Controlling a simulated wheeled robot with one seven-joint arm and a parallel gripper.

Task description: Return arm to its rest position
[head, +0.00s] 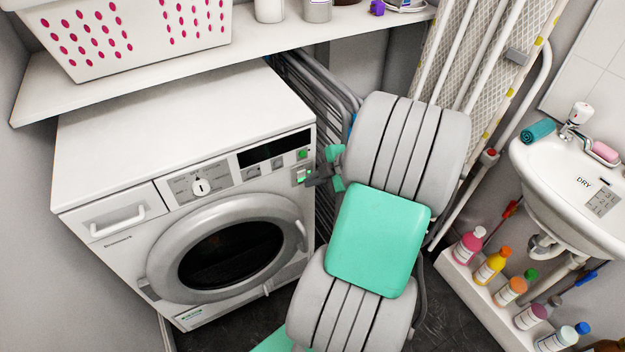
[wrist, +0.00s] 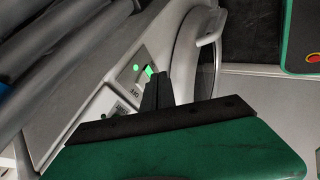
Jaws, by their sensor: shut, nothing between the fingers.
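My gripper (head: 312,178) is at the right end of the dryer's control panel, its dark fingers close to the panel's lit green buttons. In the wrist view my gripper (wrist: 157,86) shows its fingers together with nothing between them, pointing at the panel (wrist: 122,95). I cannot tell whether the fingertips touch it. The white dryer (head: 180,140) stands at the left with its round door (head: 225,250) closed. My grey and green arm reaches in from the bottom and hides part of the space right of the dryer.
A shelf (head: 150,72) above the dryer holds a white basket (head: 140,35). A drying rack (head: 300,90) and an ironing board (head: 480,50) lean behind my arm. At right are a sink (head: 570,175) and several bottles (head: 490,265) on a low ledge.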

